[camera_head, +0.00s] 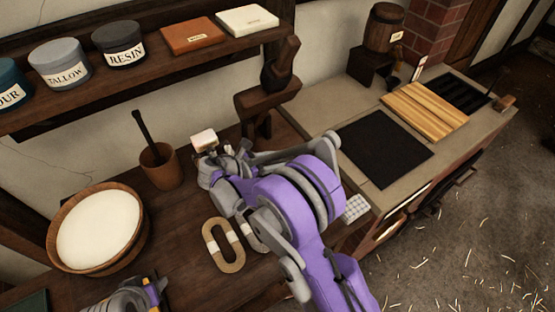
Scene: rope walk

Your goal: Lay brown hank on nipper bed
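A tan-brown oval hank (224,245) with a pale band lies flat on the dark wooden bench. A greyer hank (249,236) lies beside it, partly hidden by my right arm. My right gripper (212,160) is above the bench, beyond the hanks and apart from the brown one. A small whitish block (204,139) shows at its far end; I cannot tell whether the fingers hold it. My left gripper (130,300) is at the bottom left edge, cut off, its fingers unclear. I cannot tell for sure which surface is the nipper bed; a slatted yellow wooden board (425,110) lies on the right counter.
A bowl of white material (137,254) and a brown cup with a stick (172,178) stand left on the bench. A dark wooden stand (262,108) rises behind. A black mat (384,151) lies bare on the counter. Labelled pots (119,46) line the shelf.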

